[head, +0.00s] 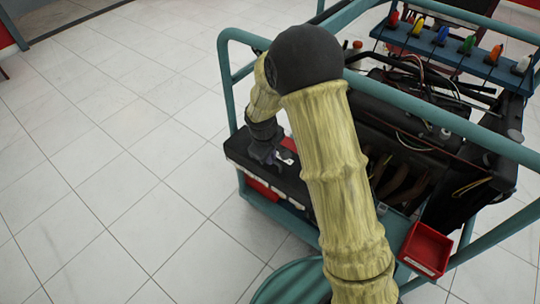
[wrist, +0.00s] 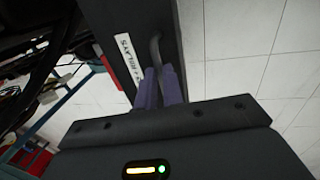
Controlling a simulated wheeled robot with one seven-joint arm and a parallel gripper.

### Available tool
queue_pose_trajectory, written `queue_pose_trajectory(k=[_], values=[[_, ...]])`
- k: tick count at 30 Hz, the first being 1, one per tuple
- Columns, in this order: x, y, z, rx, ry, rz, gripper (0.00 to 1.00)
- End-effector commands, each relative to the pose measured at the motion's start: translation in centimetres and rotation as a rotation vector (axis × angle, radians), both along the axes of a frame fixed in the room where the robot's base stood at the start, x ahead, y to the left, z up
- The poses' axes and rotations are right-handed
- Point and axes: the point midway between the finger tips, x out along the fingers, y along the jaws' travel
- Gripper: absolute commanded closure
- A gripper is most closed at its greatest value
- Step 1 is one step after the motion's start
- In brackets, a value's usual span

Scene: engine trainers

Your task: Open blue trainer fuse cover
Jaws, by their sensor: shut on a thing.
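The trainer is an engine in a teal-blue tube frame (head: 226,85). A black box-like cover (head: 292,183) sits at its left side, partly hidden by my arm. A grey curved handle (wrist: 155,45) stands on this panel beside the label. My gripper (wrist: 160,80) has its purple fingers shut on the handle. In the head view my gripper (head: 265,155) is at the box's top. I cannot tell whether the cover is lifted.
A red bin (head: 425,250) hangs at the front right of the frame. A blue rack (head: 455,50) with several coloured plugs stands at the back right. Frame tubes and engine cables lie right of my arm. The tiled floor (head: 110,170) on the left is clear.

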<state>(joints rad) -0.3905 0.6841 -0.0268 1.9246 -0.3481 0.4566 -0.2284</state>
Motion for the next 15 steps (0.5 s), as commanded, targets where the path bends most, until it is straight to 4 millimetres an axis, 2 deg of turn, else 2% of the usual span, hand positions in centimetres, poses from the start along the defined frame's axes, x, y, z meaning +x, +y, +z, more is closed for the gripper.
queue_pose_trajectory(k=[8, 15], values=[[1.2, -1.0, 1.6, -0.001, -0.003, -0.004, 1.00], [3.0, -2.4, 2.9, -0.001, -0.003, -0.004, 1.00]])
